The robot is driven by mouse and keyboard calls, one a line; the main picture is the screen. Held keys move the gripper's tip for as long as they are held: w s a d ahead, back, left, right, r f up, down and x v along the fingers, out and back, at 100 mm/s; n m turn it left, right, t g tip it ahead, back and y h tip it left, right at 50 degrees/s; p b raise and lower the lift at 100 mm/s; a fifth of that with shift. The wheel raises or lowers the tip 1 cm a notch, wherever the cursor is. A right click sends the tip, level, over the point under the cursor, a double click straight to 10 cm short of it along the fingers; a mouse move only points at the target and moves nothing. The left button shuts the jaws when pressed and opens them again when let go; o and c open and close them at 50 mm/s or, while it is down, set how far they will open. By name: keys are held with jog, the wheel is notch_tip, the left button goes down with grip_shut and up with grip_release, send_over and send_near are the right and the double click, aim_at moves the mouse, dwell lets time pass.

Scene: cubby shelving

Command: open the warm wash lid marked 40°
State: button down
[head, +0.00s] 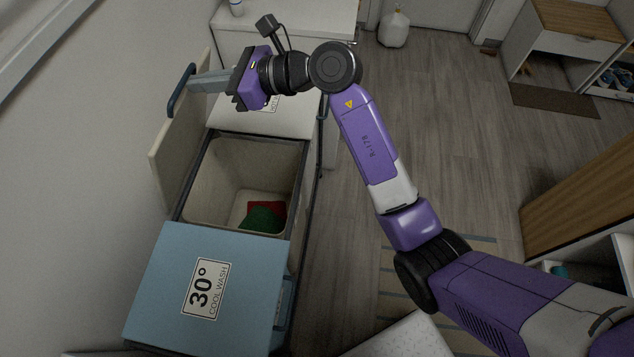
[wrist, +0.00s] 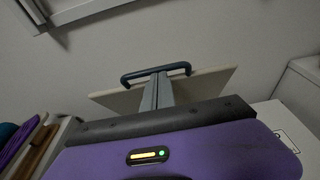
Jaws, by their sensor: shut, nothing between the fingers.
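A cream lid (head: 178,140) stands raised on edge at the left, by the wall, over the open middle compartment (head: 236,160) of the laundry hamper. No 40° mark shows on the side I see. Its dark blue handle (head: 181,90) is at the upper end; the wrist view shows the lid (wrist: 205,82) and handle (wrist: 140,75) too. My gripper (head: 194,84) is shut and empty, its fingertips close by the handle; I cannot tell whether they touch. It also shows in the wrist view (wrist: 160,78).
A blue lid marked 30° cool wash (head: 240,270) is closed in front. A white lid (head: 265,118) behind is closed, its label partly hidden by my arm. Red cloth (head: 280,207) and green cloth (head: 262,220) lie inside the open compartment. Free floor (head: 450,130) lies to the right.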

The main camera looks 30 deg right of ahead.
aim_at(184, 90)
jog(key=w+a+r+p, duration=0.1)
jog(key=a, duration=0.1)
jog(key=w+a+r+p, duration=0.1)
jog(key=w, duration=0.1)
jog(key=shift+a+r+p, duration=0.1)
jog(key=shift+a+p, duration=0.2)
jog(key=shift+a, duration=0.1)
jog(key=shift+w+a, duration=0.2)
jog(key=shift+a, duration=0.2)
jog(key=shift+d, duration=0.1)
